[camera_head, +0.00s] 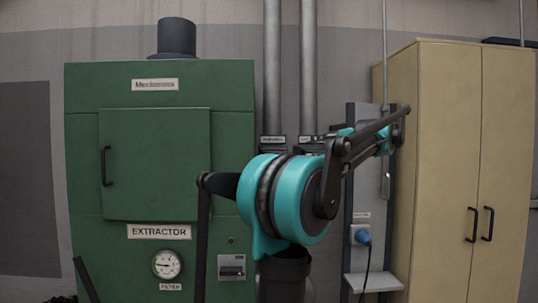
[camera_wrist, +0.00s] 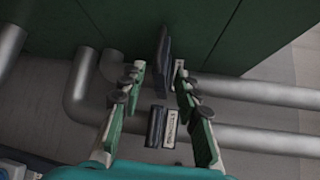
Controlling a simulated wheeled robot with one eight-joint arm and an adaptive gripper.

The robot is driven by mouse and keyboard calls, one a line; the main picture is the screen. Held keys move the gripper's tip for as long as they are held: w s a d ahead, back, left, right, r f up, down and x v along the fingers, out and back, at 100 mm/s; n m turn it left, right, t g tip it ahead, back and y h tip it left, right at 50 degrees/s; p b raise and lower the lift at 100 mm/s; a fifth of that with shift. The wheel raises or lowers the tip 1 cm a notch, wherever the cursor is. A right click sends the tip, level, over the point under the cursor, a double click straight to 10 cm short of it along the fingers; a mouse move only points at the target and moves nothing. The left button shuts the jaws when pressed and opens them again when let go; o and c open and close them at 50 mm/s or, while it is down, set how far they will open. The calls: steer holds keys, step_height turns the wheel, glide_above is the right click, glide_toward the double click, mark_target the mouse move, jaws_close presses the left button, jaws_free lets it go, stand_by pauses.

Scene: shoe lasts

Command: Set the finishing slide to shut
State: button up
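In the wrist view my gripper (camera_wrist: 159,72) is open, its two green fingers spread with nothing between the tips. Beyond them, two grey ducts carry dark slide plates. One dark plate (camera_wrist: 163,48) stands out long by the upper duct, beside a pale label (camera_wrist: 178,76). Another dark plate (camera_wrist: 155,127) looks shorter, by the lower duct, with a lettered label (camera_wrist: 171,128). The lettering is too small to read surely, so I cannot tell which is the finishing slide. In the head view, the two duct labels (camera_head: 273,140) (camera_head: 308,139) show above my arm, which hides what is below.
A green extractor cabinet (camera_head: 155,170) with a gauge (camera_head: 166,264) stands left of the ducts. A grey wall panel with a blue plug (camera_head: 362,237) is right of them. A tan cupboard (camera_head: 460,170) stands at the far right.

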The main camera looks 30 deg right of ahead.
mark_target(279, 153)
steer(key=x, duration=1.7)
steer(key=shift+w+a, duration=0.1)
jaws_close()
